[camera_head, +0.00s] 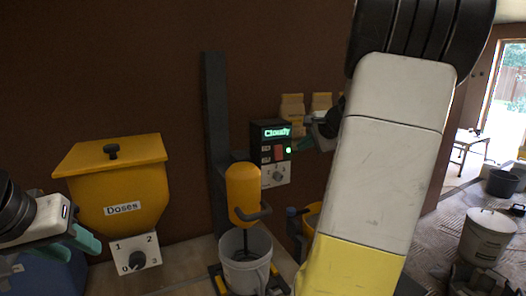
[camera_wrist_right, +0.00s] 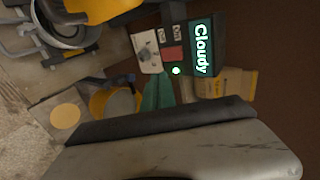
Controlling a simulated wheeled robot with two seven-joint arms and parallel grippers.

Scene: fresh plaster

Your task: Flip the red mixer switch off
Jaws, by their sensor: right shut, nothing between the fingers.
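The red mixer switch (camera_head: 279,152) is on the front of a black control box (camera_head: 267,133) with a lit display reading "Cloudy". It also shows in the right wrist view (camera_wrist_right: 172,53), beside a glowing green light (camera_wrist_right: 176,70). My right gripper (camera_wrist_right: 158,88) is shut and empty, its teal fingertips close to the box near the switch; I cannot tell whether they touch. In the head view my right arm hides part of this gripper. My left gripper (camera_head: 86,238) is at the lower left, away from the switch, and its opening is unclear.
A white dial plate (camera_head: 276,176) is under the switch. A yellow mixer (camera_head: 243,190) stands over a grey bucket (camera_head: 247,274). A yellow "Doses" hopper (camera_head: 108,178) with a numbered dial is at left. Paper bags (camera_head: 292,106) stand behind the box.

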